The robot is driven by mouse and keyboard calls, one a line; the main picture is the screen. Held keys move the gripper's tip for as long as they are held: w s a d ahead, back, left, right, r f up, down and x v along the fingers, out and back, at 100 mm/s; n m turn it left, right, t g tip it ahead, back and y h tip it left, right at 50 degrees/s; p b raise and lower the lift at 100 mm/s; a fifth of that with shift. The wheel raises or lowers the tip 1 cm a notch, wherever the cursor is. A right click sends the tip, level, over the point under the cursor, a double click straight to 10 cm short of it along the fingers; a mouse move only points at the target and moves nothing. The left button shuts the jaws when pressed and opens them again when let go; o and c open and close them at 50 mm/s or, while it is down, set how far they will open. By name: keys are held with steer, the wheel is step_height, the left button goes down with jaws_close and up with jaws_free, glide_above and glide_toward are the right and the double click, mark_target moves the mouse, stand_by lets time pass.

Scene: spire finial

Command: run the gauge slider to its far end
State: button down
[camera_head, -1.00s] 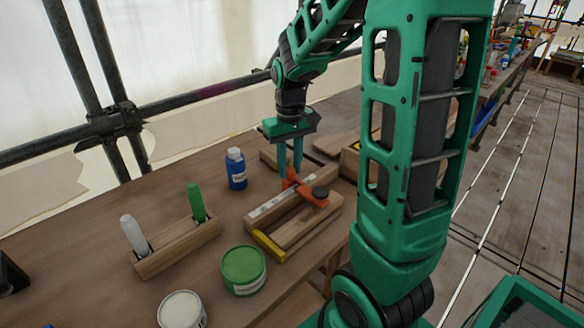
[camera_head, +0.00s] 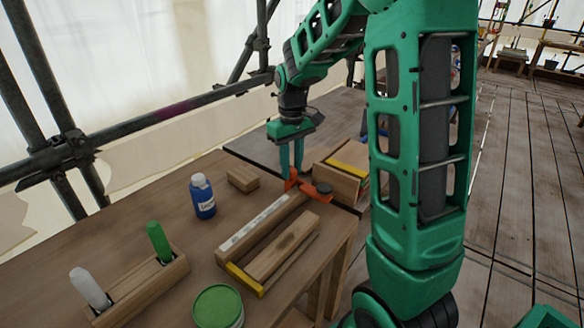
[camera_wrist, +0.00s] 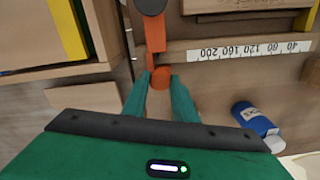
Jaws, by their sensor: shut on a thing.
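The gauge is a wooden rail with a white scale strip (camera_head: 255,226) on the table, with a yellow end piece (camera_head: 244,279) at its near end. The orange slider (camera_head: 303,187) with a dark round knob (camera_head: 323,188) is at the rail's far end, by the wooden box. My gripper (camera_head: 291,174) points down and is shut on the slider's orange post. In the wrist view the fingers (camera_wrist: 161,88) close around the orange post, and the slider arm (camera_wrist: 155,35) lies past the 200 mark of the scale (camera_wrist: 238,49).
A wooden box with a yellow strip (camera_head: 346,170) stands right behind the slider.

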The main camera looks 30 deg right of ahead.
steer(key=shift+w+d, duration=0.1)
steer(key=shift+d, duration=0.25)
steer(key=c, duration=1.4)
jaws_free()
steer(key=shift+c, duration=0.2)
steer(key=shift+a, duration=0.1)
steer(key=shift+r, duration=0.2)
step_height(320, 180, up, 10)
steer(key=shift+r, duration=0.15)
